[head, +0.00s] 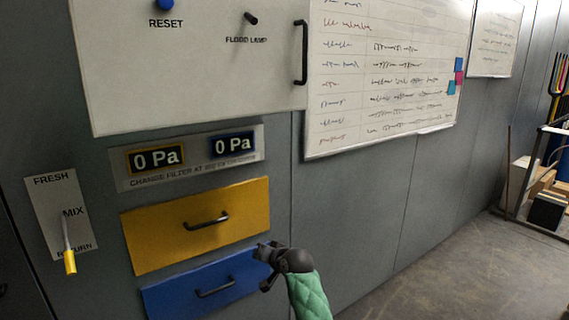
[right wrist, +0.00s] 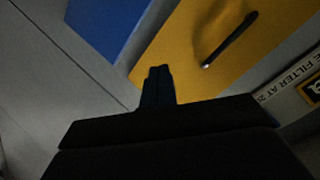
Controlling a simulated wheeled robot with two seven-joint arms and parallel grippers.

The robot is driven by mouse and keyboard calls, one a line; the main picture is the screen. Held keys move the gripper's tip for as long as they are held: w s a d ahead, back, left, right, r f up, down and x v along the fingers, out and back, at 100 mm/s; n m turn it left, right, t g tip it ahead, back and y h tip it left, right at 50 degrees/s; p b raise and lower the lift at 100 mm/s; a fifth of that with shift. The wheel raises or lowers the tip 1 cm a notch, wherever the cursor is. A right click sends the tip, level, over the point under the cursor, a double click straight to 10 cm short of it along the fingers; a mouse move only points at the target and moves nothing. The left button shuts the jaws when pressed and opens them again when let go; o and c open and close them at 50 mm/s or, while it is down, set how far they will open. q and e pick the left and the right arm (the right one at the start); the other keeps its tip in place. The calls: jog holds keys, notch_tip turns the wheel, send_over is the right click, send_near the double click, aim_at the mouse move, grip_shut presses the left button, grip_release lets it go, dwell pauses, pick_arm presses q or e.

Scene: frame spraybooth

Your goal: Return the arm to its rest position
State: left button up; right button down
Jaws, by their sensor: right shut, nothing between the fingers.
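My right gripper (head: 265,254) is in front of the blue drawer (head: 190,293), near its upper right corner, just below the yellow drawer (head: 160,232). Its arm, in a green padded sleeve, comes up from the bottom of the head view. In the right wrist view the fingers of the gripper (right wrist: 159,72) are together, with nothing between them, and the yellow drawer (right wrist: 190,50) fills much of the view beyond them. I cannot tell whether the gripper touches the panel. My left gripper is not in view.
A white cabinet with a black handle (head: 301,52) is above. Two 0 Pa displays (head: 155,159) sit over the drawers. A FRESH/MIX/RETURN lever (head: 68,250) is at left. A whiteboard (head: 385,75) hangs at right. A cart with boxes (head: 540,190) stands far right; the floor between is clear.

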jog(key=s+d+f+n+g+h, duration=0.25)
jog(key=s+d+f, duration=0.35)
jog(key=s+d, duration=0.45)
jog(key=s+d+f+n+g+h, duration=0.1)
jog(key=s+d+f+g+h, duration=0.15)
jog(key=s+d+f, duration=0.75)
jog(key=s+d+f+g, duration=0.1)
jog(key=s+f, duration=0.3)
jog(key=s, duration=0.7)
jog(key=s+d+f+g+h, duration=0.1)
jog(key=s+f, duration=0.4)
jog(key=s, duration=0.6)
jog(key=s+d+f+g+h, duration=0.1)
jog(key=s+f, duration=0.3)
jog(key=s, duration=0.7)
jog(key=shift+s+f+m+g, duration=0.15)
jog(key=shift+f+m+g, duration=0.1)
jog(key=shift+m+g, duration=0.3)
